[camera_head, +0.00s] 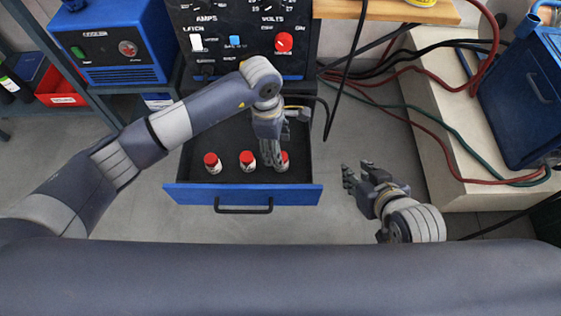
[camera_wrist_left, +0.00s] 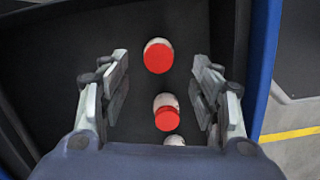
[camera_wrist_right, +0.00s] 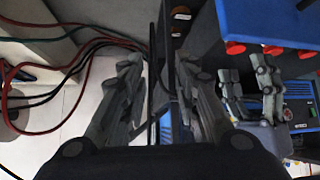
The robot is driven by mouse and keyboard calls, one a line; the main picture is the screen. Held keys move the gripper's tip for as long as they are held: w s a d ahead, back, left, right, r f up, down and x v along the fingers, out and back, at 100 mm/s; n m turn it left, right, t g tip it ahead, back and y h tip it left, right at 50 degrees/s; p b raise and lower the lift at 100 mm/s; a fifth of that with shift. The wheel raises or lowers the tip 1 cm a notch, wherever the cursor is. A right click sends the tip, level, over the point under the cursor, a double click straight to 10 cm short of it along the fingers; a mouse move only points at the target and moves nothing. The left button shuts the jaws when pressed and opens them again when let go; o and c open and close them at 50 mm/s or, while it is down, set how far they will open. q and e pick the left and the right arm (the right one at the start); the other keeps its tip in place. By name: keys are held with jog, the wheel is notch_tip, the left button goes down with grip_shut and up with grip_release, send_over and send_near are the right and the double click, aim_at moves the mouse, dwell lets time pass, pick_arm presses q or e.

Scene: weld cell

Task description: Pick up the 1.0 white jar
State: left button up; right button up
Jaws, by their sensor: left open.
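Three white jars with red lids stand in the open drawer (camera_head: 180,189): a left jar (camera_head: 212,163), a middle jar (camera_head: 248,161) and a right jar (camera_head: 283,160). I cannot read which is the 1.0 jar. My left gripper (camera_head: 272,163) is open over the drawer and partly hides the right jar. In the left wrist view, the fingers (camera_wrist_left: 162,80) are apart on either side of the row; one jar (camera_wrist_left: 158,56) shows near the fingertips, another (camera_wrist_left: 167,113) lower, and a third is mostly hidden. My right gripper (camera_head: 358,180) is open and empty, right of the drawer; its fingers (camera_wrist_right: 156,65) stand apart.
The blue drawer front has a black handle (camera_head: 243,209). A black panel with switches and a red knob (camera_head: 284,42) rises behind the drawer. Red, green and black cables (camera_head: 420,75) run at the right near a blue machine (camera_head: 525,95). Grey floor is clear around the drawer.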

pick_arm(q)
jog(key=f, duration=0.2)
jog(key=d+f+b, duration=0.1)
jog(key=f, duration=0.2)
jog(key=shift+d+b, duration=0.1)
jog(key=shift+b, duration=0.2)
jog(key=shift+f, duration=0.3)
jog(key=c, duration=1.3)
pick_arm(e)
jog(key=w+a+r+t+y, duration=0.1)
jog(key=w+a+r+t, duration=0.1)
jog(key=w+r+t, duration=0.2)
notch_tip(320, 180, up, 3)
jog(key=shift+w+a+f+t, duration=0.2)
jog(key=shift+w+t, duration=0.1)
jog(key=shift+w, duration=0.55)
pick_arm(q)
jog(key=shift+r, duration=0.1)
